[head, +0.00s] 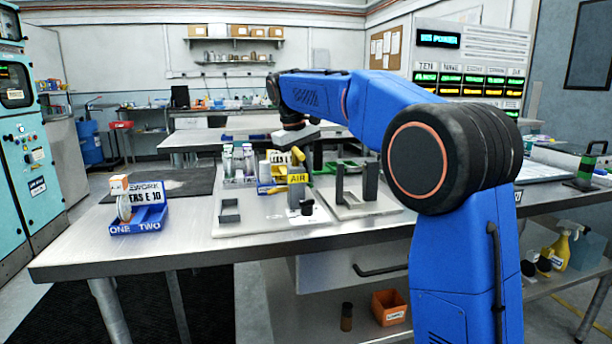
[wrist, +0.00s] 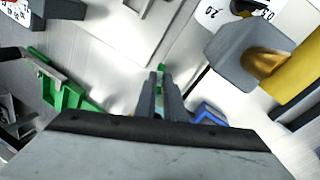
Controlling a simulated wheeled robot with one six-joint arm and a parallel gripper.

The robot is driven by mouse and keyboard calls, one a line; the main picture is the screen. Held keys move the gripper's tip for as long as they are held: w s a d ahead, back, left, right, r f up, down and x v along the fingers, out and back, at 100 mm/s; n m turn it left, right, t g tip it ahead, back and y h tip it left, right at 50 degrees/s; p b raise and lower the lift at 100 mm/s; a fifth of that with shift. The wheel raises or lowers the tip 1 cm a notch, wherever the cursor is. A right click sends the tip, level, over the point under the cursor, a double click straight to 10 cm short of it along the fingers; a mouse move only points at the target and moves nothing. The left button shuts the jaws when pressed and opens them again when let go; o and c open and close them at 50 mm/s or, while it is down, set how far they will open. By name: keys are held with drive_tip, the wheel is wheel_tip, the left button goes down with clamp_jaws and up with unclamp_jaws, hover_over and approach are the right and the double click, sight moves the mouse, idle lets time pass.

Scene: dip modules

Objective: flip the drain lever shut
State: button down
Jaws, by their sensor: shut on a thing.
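My gripper (wrist: 161,92) is shut on a slim, pale green thing (wrist: 160,78), seen between its dark fingers in the wrist view. Most of that thing is hidden, and I cannot tell what it is. In the head view my gripper's grey body (head: 297,136) is over the back of the table, and its fingertips are hard to make out. I cannot pick out a drain lever for certain. A yellow part marked AIR (head: 297,178) stands on a pale plate in front of the gripper. In the wrist view a yellow part (wrist: 297,62) is at the right, apart from the fingers.
A grey upright bracket (head: 370,180) stands on a plate to the right. Green-capped bottles (head: 228,163) stand at the left of the gripper. A green frame (wrist: 62,92) is left of the fingers. A blue tray (head: 140,222) is at the table's left. The front edge is clear.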

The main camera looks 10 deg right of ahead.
drive_tip(key=shift+m, duration=0.3)
drive_tip(key=c, duration=1.8)
unclamp_jaws()
drive_tip(key=shift+c, duration=0.2)
drive_tip(key=shift+a, duration=0.1)
drive_tip(key=v, duration=1.7)
drive_tip(key=shift+a+r, duration=0.1)
